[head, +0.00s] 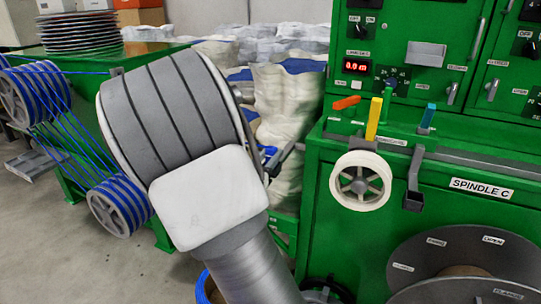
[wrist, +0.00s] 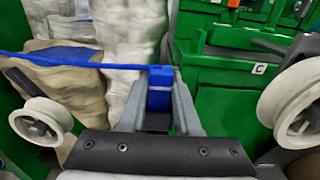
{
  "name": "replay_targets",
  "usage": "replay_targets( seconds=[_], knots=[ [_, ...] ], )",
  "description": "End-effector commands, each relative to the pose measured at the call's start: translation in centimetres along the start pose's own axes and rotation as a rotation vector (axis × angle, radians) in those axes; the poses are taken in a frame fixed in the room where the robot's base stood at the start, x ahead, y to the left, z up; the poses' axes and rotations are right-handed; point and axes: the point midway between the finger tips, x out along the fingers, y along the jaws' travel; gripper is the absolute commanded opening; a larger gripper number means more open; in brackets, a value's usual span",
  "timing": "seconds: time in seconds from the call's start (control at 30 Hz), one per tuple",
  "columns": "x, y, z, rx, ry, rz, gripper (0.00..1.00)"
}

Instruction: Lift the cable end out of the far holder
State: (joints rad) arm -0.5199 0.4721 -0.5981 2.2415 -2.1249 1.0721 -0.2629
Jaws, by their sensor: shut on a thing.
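In the wrist view my gripper (wrist: 160,84) is shut on a blue piece, which looks like the end of the blue cable (wrist: 85,64). The cable runs from the piece to the left edge, nearly level. No holder shows around the held piece, though the fingers hide part of it. There, a short stretch of blue cable (head: 82,71) runs from the left spools to behind my arm. I cannot tell which holder is the far one.
A green cabinet (head: 315,235) with levers, a white wheel (head: 361,181) and a grey hook-like bracket (head: 413,185) stands at right. Pale wrapped bundles (head: 285,100) stand behind. Blue-wound spools (head: 122,205) are at left. Pale wheels flank my gripper in the wrist view, the right one (wrist: 290,103) close.

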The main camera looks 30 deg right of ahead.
Motion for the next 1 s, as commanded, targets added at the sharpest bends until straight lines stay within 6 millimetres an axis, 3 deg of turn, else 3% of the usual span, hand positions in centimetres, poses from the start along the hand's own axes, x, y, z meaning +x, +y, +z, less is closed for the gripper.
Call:
replay_targets(
  seconds=[1.0],
  knots=[
    [0.0, 0.01, 0.76, 0.001, -0.001, 0.0, 0.0]
  ],
)
